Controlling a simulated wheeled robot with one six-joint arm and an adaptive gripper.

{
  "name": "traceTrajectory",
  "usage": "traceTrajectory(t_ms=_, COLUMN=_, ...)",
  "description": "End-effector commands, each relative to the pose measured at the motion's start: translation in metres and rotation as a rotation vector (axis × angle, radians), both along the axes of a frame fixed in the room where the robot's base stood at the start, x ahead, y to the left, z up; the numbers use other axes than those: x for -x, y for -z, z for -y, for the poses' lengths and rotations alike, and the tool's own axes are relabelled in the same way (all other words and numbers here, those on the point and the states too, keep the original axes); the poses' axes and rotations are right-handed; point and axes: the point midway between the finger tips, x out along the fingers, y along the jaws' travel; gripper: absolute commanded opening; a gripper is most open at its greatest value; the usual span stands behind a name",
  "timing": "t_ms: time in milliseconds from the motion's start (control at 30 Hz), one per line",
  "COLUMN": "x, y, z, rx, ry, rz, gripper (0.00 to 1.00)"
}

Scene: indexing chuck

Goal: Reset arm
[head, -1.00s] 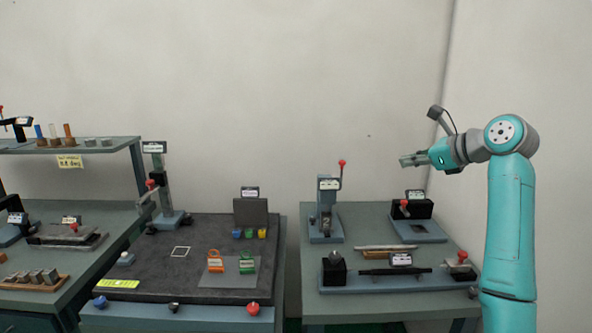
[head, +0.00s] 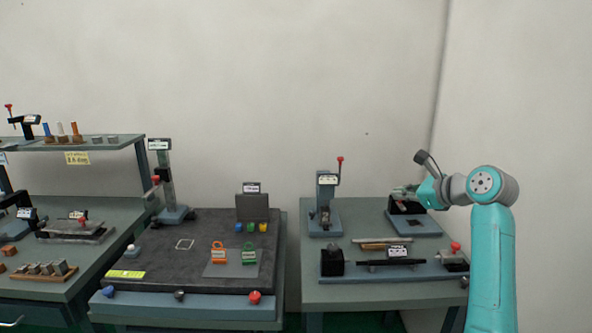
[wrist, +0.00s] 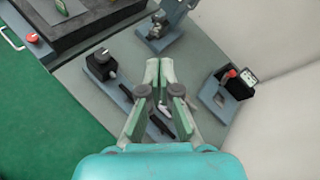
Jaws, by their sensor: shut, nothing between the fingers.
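My gripper (head: 403,191) is at the end of my raised teal arm at the right of the head view. It hangs over the back right of the right-hand table and overlaps a black fixture there in the picture. In the wrist view my gripper (wrist: 159,66) points away from the camera, with its green fingers shut and nothing between them. The long grey-blue base (wrist: 118,86) of a fixture lies below the fingers, partly hidden by them.
The right table (head: 350,298) holds a lever press (head: 325,205) with a red knob, the black fixture (head: 412,222) and a long base with a black block (head: 332,262). The middle table (head: 190,270) carries coloured padlocks and blocks. A wall stands close at right.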

Motion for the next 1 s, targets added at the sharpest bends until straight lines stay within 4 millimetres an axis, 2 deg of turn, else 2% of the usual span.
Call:
traceTrajectory(t_ms=267, x=0.014, y=0.106, z=-0.012, rx=0.123, ry=0.003, rz=0.078, gripper=0.0)
traceTrajectory(t_ms=400, x=0.031, y=0.166, z=-0.019, rx=0.218, ry=0.005, rz=0.127, gripper=0.0)
traceTrajectory(t_ms=467, x=0.041, y=0.189, z=-0.022, rx=0.26, ry=0.004, rz=0.146, gripper=0.0)
traceTrajectory(t_ms=700, x=0.091, y=0.277, z=-0.034, rx=0.448, ry=-0.003, rz=0.218, gripper=0.0)
traceTrajectory(t_ms=867, x=0.133, y=0.327, z=-0.042, rx=0.585, ry=-0.016, rz=0.257, gripper=0.0)
traceTrajectory(t_ms=1000, x=0.175, y=0.364, z=-0.048, rx=0.712, ry=-0.034, rz=0.289, gripper=0.0)
